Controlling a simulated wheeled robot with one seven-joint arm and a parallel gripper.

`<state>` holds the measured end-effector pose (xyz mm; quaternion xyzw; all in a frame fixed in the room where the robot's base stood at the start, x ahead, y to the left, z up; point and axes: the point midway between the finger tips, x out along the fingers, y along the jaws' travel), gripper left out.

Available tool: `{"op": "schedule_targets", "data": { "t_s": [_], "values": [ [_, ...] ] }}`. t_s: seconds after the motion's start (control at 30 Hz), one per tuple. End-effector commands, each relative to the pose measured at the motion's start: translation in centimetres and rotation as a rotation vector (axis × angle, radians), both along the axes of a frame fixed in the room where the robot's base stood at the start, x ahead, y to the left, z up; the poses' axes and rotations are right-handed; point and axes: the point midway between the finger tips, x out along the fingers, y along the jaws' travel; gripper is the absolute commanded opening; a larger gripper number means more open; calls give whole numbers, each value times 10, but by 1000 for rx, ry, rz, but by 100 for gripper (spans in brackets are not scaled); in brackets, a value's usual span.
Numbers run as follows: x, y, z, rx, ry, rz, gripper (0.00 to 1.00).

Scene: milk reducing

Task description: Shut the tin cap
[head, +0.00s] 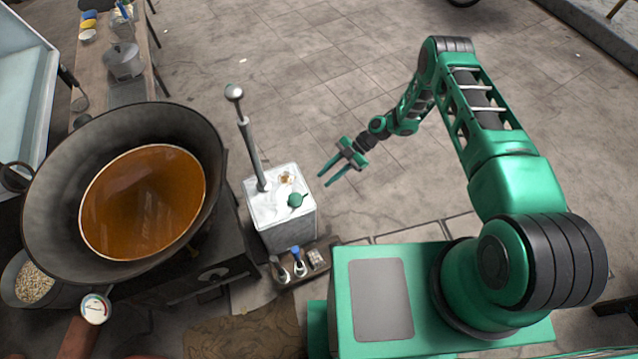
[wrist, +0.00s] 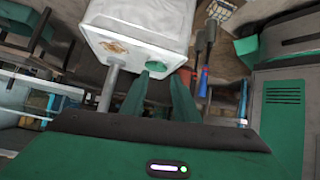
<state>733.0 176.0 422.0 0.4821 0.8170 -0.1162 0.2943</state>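A white square tin (head: 283,222) stands on the floor right of the big wok. A green cap (head: 295,200) is on the right part of its top; I cannot tell whether it is raised or seated. In the wrist view the cap (wrist: 155,66) shows as a green disc near the tin's edge, just beyond my fingertips. My gripper (head: 325,180) is open and empty, to the right of the tin and apart from the cap. In the wrist view both green fingers (wrist: 160,80) are spread and point toward the tin (wrist: 140,18).
A metal pump rod with a ball knob (head: 234,93) rises from the tin's top left. A brownish round patch (head: 286,178) lies behind the cap. A small tray with bottles (head: 299,262) sits in front. The wok (head: 60,170) holds brown liquid. The floor behind is clear.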

Motion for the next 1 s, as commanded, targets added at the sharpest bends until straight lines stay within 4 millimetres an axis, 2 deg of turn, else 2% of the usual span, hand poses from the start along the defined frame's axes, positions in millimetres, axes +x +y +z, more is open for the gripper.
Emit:
{"op": "schedule_targets", "data": {
  "t_s": [0.13,0.43,0.47,0.57,0.67,0.77,1.0],
  "values": [
    [4,-9,7,0,1,-1,28],
    [5,-11,9,-1,1,0,28],
    [5,-11,9,-1,1,0,26],
    [7,-13,11,-6,3,-3,2],
    [15,-20,22,-37,12,-20,0],
    [28,-35,45,-102,34,-57,0],
    [60,-91,126,-324,119,-228,0]
  ]
}}
